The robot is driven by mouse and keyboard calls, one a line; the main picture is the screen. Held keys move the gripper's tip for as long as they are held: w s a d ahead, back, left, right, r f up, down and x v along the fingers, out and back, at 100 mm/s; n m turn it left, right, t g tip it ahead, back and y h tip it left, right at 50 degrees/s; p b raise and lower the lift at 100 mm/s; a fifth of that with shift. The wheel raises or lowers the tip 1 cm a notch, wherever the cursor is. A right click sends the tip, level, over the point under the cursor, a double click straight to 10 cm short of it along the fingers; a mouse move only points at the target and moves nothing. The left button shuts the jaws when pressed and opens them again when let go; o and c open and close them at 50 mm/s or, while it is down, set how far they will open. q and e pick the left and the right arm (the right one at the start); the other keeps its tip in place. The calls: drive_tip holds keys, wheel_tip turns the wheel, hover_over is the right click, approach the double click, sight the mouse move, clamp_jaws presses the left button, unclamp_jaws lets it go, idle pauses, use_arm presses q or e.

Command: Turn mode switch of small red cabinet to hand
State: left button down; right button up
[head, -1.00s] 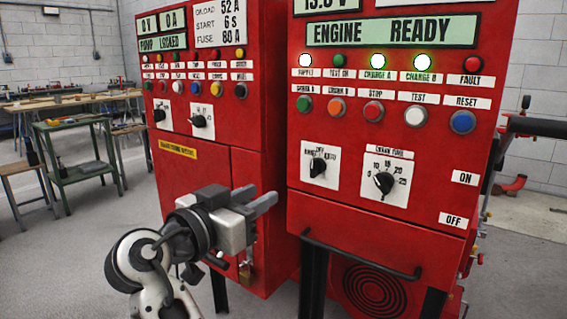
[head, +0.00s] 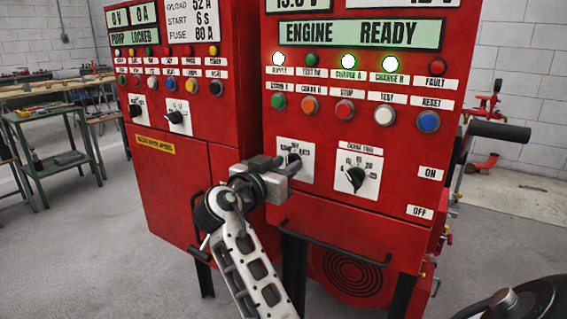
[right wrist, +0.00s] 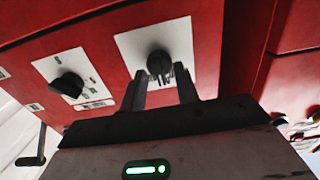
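Two red cabinets stand side by side: the left one (head: 165,185) reads "PUMP LOCKED" and the right one (head: 340,215) "ENGINE READY". The right cabinet's black mode switch (head: 293,159) sits on a white plate, partly covered by my right gripper (head: 283,166). The right wrist view shows this knob (right wrist: 159,63) close ahead, between my right gripper's parted fingertips (right wrist: 161,74). The fingers look open, with a small gap to the knob; contact cannot be told. The switch's small lettering is too blurred to read. My left gripper is out of view.
A second black rotary knob (head: 355,178) is right of the switch and also shows in the right wrist view (right wrist: 68,87). A black bar handle (head: 335,243) juts out below. Coloured buttons and lamps are above. Workbenches (head: 55,140) stand at the left.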

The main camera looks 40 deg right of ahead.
drive_tip(key=shift+c, duration=0.3)
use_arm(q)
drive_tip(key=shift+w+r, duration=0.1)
use_arm(e)
clamp_jaws()
